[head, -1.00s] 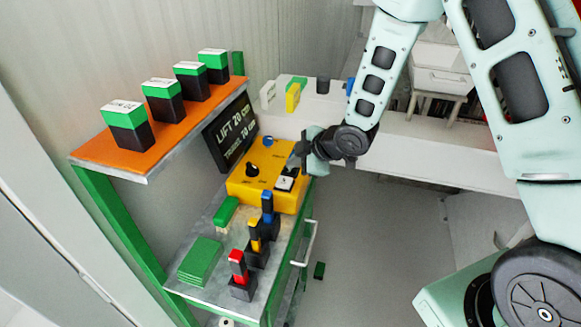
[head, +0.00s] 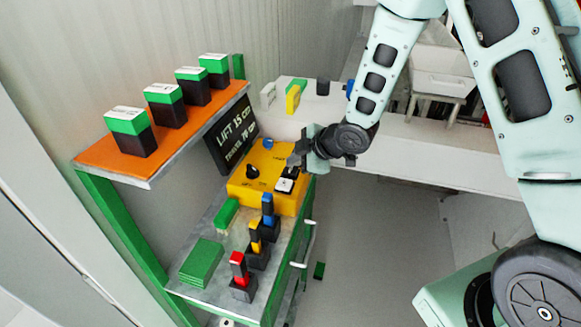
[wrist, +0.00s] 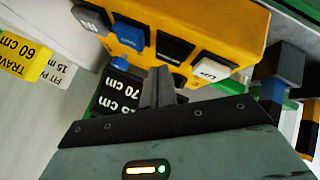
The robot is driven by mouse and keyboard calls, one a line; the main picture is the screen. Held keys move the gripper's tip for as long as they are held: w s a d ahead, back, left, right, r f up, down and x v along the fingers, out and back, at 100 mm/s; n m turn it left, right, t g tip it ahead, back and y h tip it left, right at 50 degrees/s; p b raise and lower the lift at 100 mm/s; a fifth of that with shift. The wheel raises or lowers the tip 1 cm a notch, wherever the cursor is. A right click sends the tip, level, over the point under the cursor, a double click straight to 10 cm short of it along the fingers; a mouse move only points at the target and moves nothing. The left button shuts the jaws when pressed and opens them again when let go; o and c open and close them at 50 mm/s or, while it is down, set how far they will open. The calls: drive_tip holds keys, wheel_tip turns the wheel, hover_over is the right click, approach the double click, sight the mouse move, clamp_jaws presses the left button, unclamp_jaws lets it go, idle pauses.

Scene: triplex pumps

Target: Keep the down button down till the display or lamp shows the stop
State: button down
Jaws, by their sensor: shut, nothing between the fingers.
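The yellow control box (head: 262,190) stands on the bench. It carries a white button (head: 284,185), a black button (head: 290,172), a black knob (head: 252,172) and a blue button (head: 268,143). In the wrist view, the black button (wrist: 176,47) lies between the blue and white (wrist: 211,68) ones. My gripper (head: 295,158) is shut and empty, its fingertips (wrist: 163,72) at the black button; contact and how far it is pressed cannot be told. The black display (head: 238,142) behind the box reads LIFT 15 cm, TRAVEL 70 cm. No lit lamp is clear on the box.
An orange shelf (head: 95,158) with several green-and-black blocks stands at the left. Red (head: 238,262), yellow and blue-topped pieces stand on the bench near the box. A green stack (head: 202,262) lies at the front left.

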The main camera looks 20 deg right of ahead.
sight(295, 171)
drive_tip(key=shift+r, duration=0.3)
wheel_tip(295, 171, up, 5)
drive_tip(key=p, duration=0.4)
idle(0.6)
drive_tip(key=s+a+r+m+g+h+b, duration=0.1)
drive_tip(key=s+a+r+m+g, duration=0.1)
drive_tip(key=s, duration=0.9)
drive_tip(key=s+a+r+m+g+h+b, duration=0.1)
drive_tip(key=s+a+r+m+g+h, duration=0.1)
drive_tip(key=s, duration=0.8)
drive_tip(key=s+a+r+m+g+h+b, duration=0.1)
drive_tip(key=s+a+r+m+g, duration=0.2)
drive_tip(key=s, duration=0.8)
drive_tip(key=shift+s+r+m+h+b, duration=0.4)
drive_tip(key=shift+r+m, duration=0.2)
drive_tip(key=shift+m, duration=0.1)
